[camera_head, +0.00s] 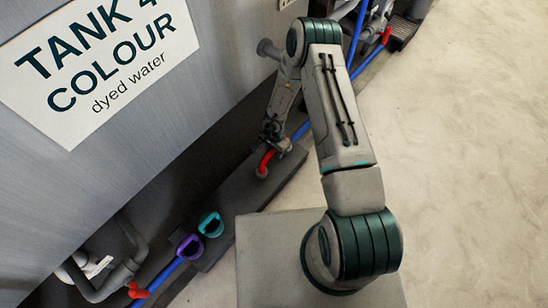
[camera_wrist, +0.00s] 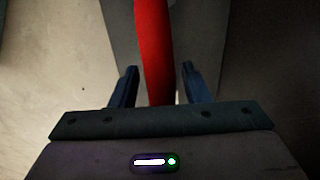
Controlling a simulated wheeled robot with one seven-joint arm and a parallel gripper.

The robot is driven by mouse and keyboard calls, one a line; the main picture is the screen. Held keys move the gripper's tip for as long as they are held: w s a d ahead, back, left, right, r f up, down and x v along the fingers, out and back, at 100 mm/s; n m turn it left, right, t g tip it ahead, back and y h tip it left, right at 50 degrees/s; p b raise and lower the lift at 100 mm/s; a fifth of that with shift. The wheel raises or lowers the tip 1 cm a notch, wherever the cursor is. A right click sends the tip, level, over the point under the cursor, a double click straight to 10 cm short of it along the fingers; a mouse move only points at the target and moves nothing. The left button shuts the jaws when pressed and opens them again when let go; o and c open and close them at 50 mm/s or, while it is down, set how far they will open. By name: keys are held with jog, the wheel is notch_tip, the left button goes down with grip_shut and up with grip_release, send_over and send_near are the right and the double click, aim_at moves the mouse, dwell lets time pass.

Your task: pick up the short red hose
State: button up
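The short red hose (camera_head: 265,161) shows in the head view as a curved red piece at the dark ledge beside the tank, just below my gripper (camera_head: 274,138). In the wrist view the red hose (camera_wrist: 153,45) runs from the top edge down between the two dark fingers of my gripper (camera_wrist: 159,68). The fingers are apart, with a gap visible on each side of the hose. The hose's lower end is hidden behind the gripper body in the wrist view, and part of it is hidden by the gripper in the head view.
A grey tank with a "TANK 4 COLOUR" sign (camera_head: 100,55) stands at the left. A teal ring-shaped piece (camera_head: 211,224) and a purple one (camera_head: 190,246) sit on the dark ledge (camera_head: 240,205). Blue pipe (camera_head: 165,274) runs along the tank's foot. Open floor (camera_head: 460,150) lies right.

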grip_shut()
dwell(1.2)
